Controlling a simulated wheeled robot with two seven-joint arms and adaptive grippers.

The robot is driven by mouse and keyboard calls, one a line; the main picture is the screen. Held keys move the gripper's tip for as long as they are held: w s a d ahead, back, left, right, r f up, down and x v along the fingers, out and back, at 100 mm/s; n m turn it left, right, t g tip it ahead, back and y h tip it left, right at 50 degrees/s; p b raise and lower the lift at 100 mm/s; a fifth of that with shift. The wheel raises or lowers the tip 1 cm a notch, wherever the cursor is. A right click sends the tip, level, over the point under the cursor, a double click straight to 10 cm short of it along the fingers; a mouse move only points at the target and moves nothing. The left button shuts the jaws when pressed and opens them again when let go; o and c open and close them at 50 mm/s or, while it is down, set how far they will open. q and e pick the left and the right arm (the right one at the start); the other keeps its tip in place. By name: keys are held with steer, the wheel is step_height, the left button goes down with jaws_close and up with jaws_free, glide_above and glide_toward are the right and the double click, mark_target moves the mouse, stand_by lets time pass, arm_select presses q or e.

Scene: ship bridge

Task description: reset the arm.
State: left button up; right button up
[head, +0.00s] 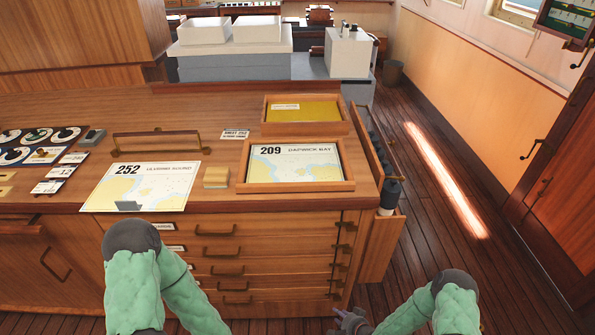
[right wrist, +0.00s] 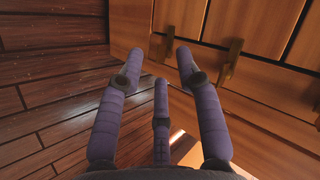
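My right gripper (head: 347,319) shows at the bottom of the head view, low in front of the chart cabinet (head: 262,270). In the right wrist view its fingers (right wrist: 160,66) are spread apart with nothing between them. The wooden drawer fronts with brass handles (right wrist: 231,62) are close by, and the plank floor (right wrist: 50,85) lies below and to the left. My left arm (head: 150,280) comes in at the lower left in front of the drawers. Its gripper is out of the picture below the bottom edge.
On the cabinet top lie the 252 chart (head: 142,186), a small wooden block (head: 216,177), the tray with the 209 chart (head: 243,180) and a tray with a yellow folder (head: 301,111). A side rack (head: 380,245) juts out at the right end. The floor (head: 455,245) to the right is clear.

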steer(key=s+a+r+n+g+p, duration=0.1)
steer(key=s+a+r+n+g, duration=0.2)
steer(key=s+r, duration=0.5)
steer(key=s+a+r+n+g+p, duration=0.1)
steer(key=s+r+g, duration=0.4)
steer(key=s, duration=0.9)
step_height(320, 180, up, 4)
steer(key=shift+a+f+n+h+p, duration=0.2)
steer(key=shift+a+n+h+p, duration=0.15)
steer(key=shift+a+n, duration=0.75)
